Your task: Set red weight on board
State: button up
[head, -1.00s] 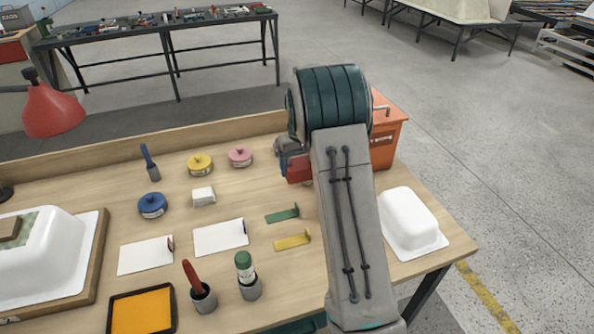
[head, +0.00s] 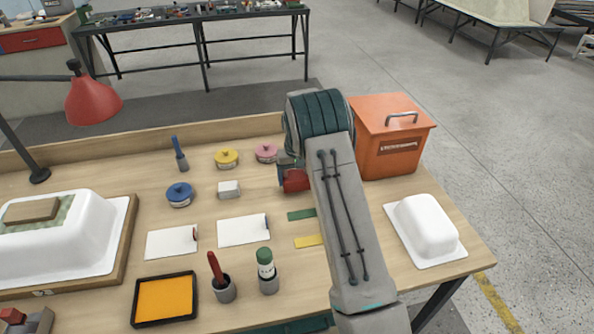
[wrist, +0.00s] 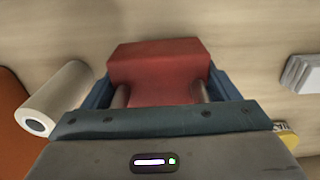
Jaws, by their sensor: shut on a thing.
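The red weight (head: 295,181) is a red block held in my gripper (head: 287,170), over the back right part of the workbench. In the wrist view the red weight (wrist: 158,62) sits between the two fingers of my gripper (wrist: 160,92), which is shut on it. It appears above the wood; its exact height is unclear. A small wooden board (head: 32,210) lies on a green patch (head: 62,217) on top of the large white tub shell (head: 95,245) at the left, far from my gripper. My arm hides part of the bench.
An orange bin (head: 385,150) and a small white shell (head: 428,225) stand right of my arm. Tins (head: 227,157), white sheets (head: 243,230), cups (head: 268,284) and an orange tray (head: 165,298) occupy the middle. A red lamp (head: 93,100) overhangs the back left.

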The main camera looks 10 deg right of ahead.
jog(key=shift+w+f, duration=0.1)
jog(key=shift+f, duration=0.65)
jog(key=shift+f, duration=0.1)
jog(key=o, duration=2)
jog(key=shift+f, duration=0.15)
jog(key=shift+c, duration=0.2)
